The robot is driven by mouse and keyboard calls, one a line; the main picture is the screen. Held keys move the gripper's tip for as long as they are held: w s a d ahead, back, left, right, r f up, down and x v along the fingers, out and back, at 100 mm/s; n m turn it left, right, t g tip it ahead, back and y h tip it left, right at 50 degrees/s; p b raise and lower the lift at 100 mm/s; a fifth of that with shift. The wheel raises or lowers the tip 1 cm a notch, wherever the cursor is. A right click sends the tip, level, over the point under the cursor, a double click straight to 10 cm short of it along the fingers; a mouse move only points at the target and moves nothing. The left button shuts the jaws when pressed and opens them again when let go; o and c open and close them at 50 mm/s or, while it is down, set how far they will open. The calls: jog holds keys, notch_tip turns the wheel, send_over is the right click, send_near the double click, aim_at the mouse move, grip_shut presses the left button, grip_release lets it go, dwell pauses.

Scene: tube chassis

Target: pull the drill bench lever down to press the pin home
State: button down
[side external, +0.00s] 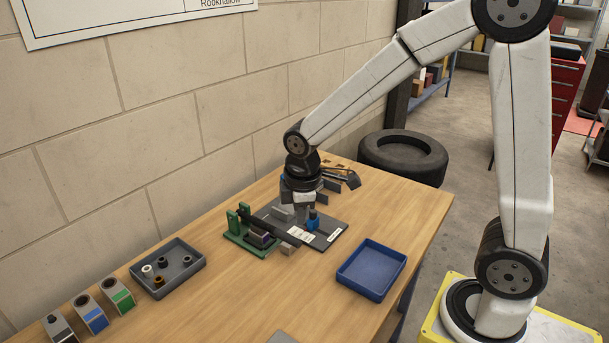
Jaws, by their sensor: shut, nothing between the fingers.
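My gripper (302,201) hangs from the wrist over the back part of a dark base plate (330,228) with white labels. Its fingers are shut and empty, small and partly lost against the dark parts. A blue upright piece (313,219) stands on the plate just below and right of the gripper, and a grey block (283,213) sits below and left. A long dark bar (262,228) runs slantwise at the plate's left side, beside a green fixture (243,232). I cannot tell for certain which part is the lever. I cannot make out the pin.
A blue tray (372,292) lies empty at the right. A grey tray (184,285) with several small round parts and several labelled holders (92,317) stand at the left. Dark tools (343,177) lie behind the gripper. A block wall borders the table's back.

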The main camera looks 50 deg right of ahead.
aim_at(288, 235)
jog(key=w+r+n+g+h, duration=0.1)
jog(key=w+r+n, duration=0.2)
jog(key=w+n, duration=0.4)
jog(key=shift+d+r+n, duration=0.35)
jog(key=shift+d+n, duration=0.1)
jog(key=shift+n, duration=0.35)
jog(key=shift+f, duration=0.1)
jog(key=d+f, duration=0.1)
jog(key=f, duration=0.8)
jog(key=d+f, duration=0.1)
jog(key=f, duration=0.3)
jog(key=shift+d+f, duration=0.3)
jog(key=shift+d, duration=0.05)
